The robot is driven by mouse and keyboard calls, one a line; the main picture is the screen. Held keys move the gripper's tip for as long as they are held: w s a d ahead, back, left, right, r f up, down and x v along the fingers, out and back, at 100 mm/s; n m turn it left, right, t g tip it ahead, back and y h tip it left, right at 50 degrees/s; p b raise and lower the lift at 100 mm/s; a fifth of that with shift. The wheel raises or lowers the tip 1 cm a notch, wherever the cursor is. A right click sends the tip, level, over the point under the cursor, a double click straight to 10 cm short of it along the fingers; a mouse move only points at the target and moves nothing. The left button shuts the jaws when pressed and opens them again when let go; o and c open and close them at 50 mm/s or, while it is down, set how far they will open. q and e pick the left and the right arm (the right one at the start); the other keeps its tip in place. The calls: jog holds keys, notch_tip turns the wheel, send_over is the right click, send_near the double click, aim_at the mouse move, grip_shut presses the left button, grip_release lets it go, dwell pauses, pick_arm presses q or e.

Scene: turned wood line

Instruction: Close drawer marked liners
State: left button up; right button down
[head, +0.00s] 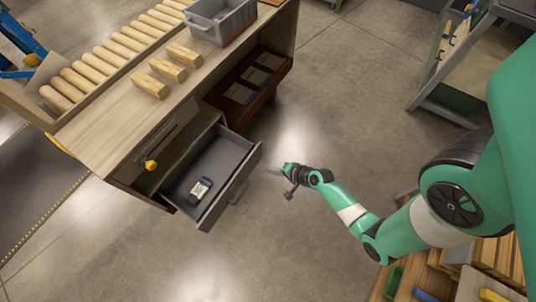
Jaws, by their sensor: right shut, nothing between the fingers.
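One drawer (222,158) of the wooden bench stands pulled out, with a grey tray-like inside and a handle on its front. A small dark and white object (200,190) lies in it. I cannot read any marking on the drawer, so I cannot tell whether it is the one marked liners. My right gripper (275,170) is shut and empty, a short way to the right of the drawer front and apart from it. My left gripper is not in view.
The bench top (108,133) carries several wooden blocks (184,54), a grey bin (222,20) and a row of wooden rollers (100,67). An open shelf (262,72) holds flat dark items. A grey metal rack (478,70) stands upper right. The concrete floor around the drawer is clear.

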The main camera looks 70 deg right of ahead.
aim_at(248, 162)
jog(key=b+x, duration=0.1)
jog(key=x, duration=0.2)
jog(key=w+r+b+x, duration=0.1)
jog(key=b+x, duration=0.1)
jog(key=x, duration=0.2)
jog(key=b+x, duration=0.2)
jog(key=x, duration=0.1)
jog(key=shift+w+d, duration=0.3)
jog(key=shift+w, duration=0.25)
jog(key=shift+w+d+r, duration=0.1)
jog(key=shift+w+r, duration=0.05)
jog(key=shift+w, duration=0.2)
jog(key=shift+w+d, duration=0.1)
